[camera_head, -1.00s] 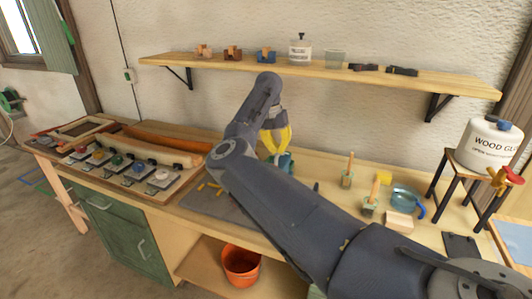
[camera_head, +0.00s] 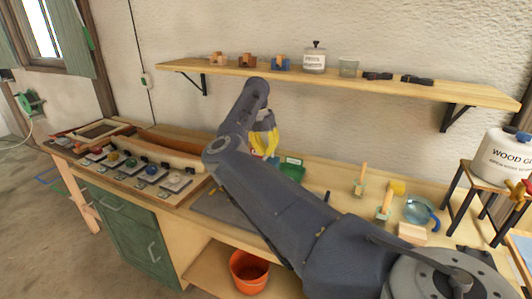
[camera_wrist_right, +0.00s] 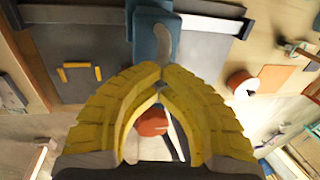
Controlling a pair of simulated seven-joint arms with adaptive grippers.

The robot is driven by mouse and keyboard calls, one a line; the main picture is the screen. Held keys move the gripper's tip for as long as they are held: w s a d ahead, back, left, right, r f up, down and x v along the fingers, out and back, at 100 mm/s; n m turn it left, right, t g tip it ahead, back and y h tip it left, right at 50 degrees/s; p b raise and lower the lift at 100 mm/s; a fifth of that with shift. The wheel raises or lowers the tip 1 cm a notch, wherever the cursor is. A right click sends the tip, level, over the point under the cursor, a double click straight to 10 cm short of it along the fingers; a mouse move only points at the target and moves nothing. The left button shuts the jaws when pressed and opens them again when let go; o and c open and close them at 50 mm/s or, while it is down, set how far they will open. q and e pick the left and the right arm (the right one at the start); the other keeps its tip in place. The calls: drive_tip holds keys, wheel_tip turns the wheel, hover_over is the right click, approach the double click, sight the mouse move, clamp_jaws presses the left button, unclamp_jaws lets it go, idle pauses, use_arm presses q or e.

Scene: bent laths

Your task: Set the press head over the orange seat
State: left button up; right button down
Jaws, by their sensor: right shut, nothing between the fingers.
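My right gripper (camera_head: 265,143) has yellow fingers, shut and empty, above the bench behind my right forearm. In the right wrist view its closed fingertips (camera_wrist_right: 160,84) point toward a blue block with a pale curved lever (camera_wrist_right: 163,42), at a grey rail (camera_wrist_right: 215,22). The block may be the press head; the fingers look apart from it, though the depth is unclear. A row of small plates with coloured knobs (camera_head: 130,163) lies at the left of the bench. I cannot tell which thing is the orange seat. My left gripper is not in view.
A grey mat (camera_head: 215,205) lies on the bench, partly behind my arm. A wall shelf (camera_head: 340,83) runs above; an orange bucket (camera_head: 249,270) stands below.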

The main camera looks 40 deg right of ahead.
drive_tip(key=c, duration=1.5)
unclamp_jaws()
drive_tip(key=shift+o, duration=0.2)
wheel_tip(320, 180, up, 12)
drive_tip(key=w, duration=0.2)
drive_tip(key=shift+a+f, duration=0.2)
drive_tip(key=shift+a, duration=0.25)
drive_tip(key=shift+w, duration=0.15)
